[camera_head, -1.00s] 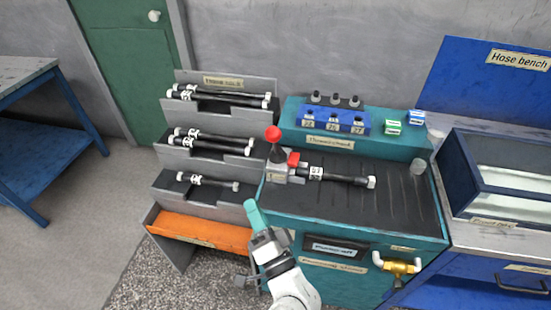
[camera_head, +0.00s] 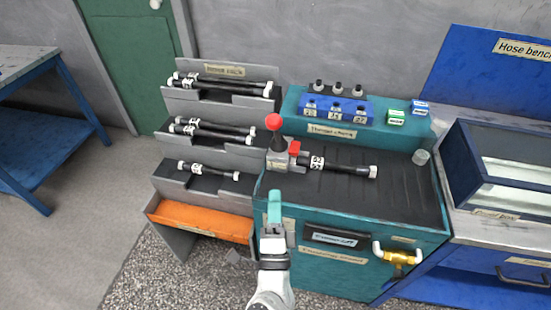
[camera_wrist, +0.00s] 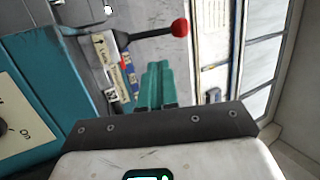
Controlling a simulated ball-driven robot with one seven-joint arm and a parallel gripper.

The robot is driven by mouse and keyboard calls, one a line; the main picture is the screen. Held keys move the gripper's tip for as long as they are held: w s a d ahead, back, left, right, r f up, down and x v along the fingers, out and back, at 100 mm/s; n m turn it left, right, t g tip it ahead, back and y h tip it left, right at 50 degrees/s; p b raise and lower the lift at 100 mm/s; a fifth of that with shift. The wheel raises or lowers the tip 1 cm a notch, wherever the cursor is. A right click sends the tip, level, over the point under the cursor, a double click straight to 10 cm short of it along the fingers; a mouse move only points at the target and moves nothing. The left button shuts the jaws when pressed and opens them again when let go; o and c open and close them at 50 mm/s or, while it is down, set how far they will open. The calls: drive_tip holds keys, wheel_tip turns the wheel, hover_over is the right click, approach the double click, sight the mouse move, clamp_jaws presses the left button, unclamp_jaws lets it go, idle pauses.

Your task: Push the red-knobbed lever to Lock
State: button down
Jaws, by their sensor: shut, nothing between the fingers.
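The red-knobbed lever (camera_head: 274,123) stands upright from a grey block at the left end of the teal bench's dark top. Its black stem widens toward the base. In the wrist view the lever (camera_wrist: 180,28) shows beyond my fingers, its red knob to the right. My gripper (camera_head: 274,200) is shut and empty, with teal fingers, in front of the bench's front left edge and nearer than the lever, not touching it. My gripper also shows in the wrist view (camera_wrist: 155,80), fingers together. No Lock marking is readable.
A black hose (camera_head: 345,168) with white ends lies on the bench top (camera_head: 400,200), right of a red part (camera_head: 294,148) by the lever. A hose rack (camera_head: 225,105) stands left, above an orange tray (camera_head: 195,222). A brass valve (camera_head: 397,256) juts from the bench front.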

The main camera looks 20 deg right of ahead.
sight(276, 132)
drive_tip(key=p+x, duration=0.2)
drive_tip(key=x, duration=1.1)
drive_tip(key=shift+w+d+r, duration=0.1)
drive_tip(key=shift+w+r, duration=0.15)
drive_tip(key=shift+w, duration=0.05)
drive_tip(key=shift+r+p, duration=0.1)
drive_tip(key=shift+p, duration=0.2)
drive_tip(key=w+d+r+g+p, duration=0.1)
drive_tip(key=w+d+r+p, duration=0.2)
drive_tip(key=w+d+p, duration=0.1)
drive_tip(key=shift+w+d+m+p, duration=0.35)
drive_tip(key=shift+w+p, duration=0.5)
drive_tip(key=shift+w, duration=0.35)
drive_tip(key=shift+r, duration=0.15)
